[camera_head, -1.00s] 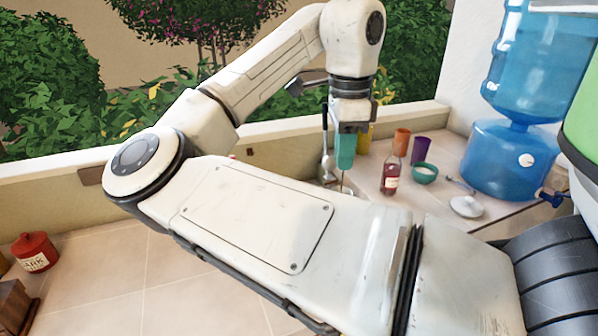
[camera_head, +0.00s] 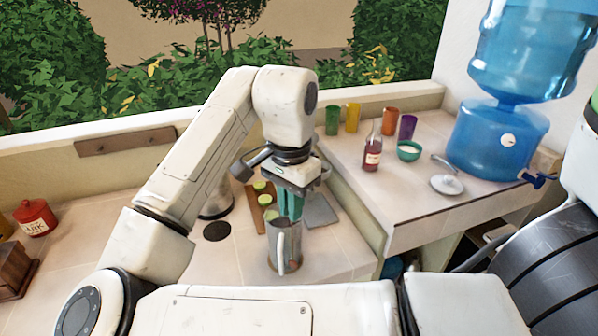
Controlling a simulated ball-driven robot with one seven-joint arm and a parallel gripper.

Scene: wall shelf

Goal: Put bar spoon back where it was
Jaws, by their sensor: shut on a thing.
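My gripper (camera_head: 290,208) points down with its teal fingers shut, right over the metal jug (camera_head: 290,234). The bar spoon in its fingers cannot be made out clearly; the fingers and the jug hide it. The jug stands upright on the lower counter, with its handle toward me. I cannot tell whether the spoon reaches into the jug.
A cutting board (camera_head: 257,214) with green slices lies behind the jug, beside a grey slab (camera_head: 321,212). The raised counter to the right bears a red bottle (camera_head: 372,152), a teal bowl (camera_head: 408,151), several coloured cups and a blue water dispenser (camera_head: 497,145).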

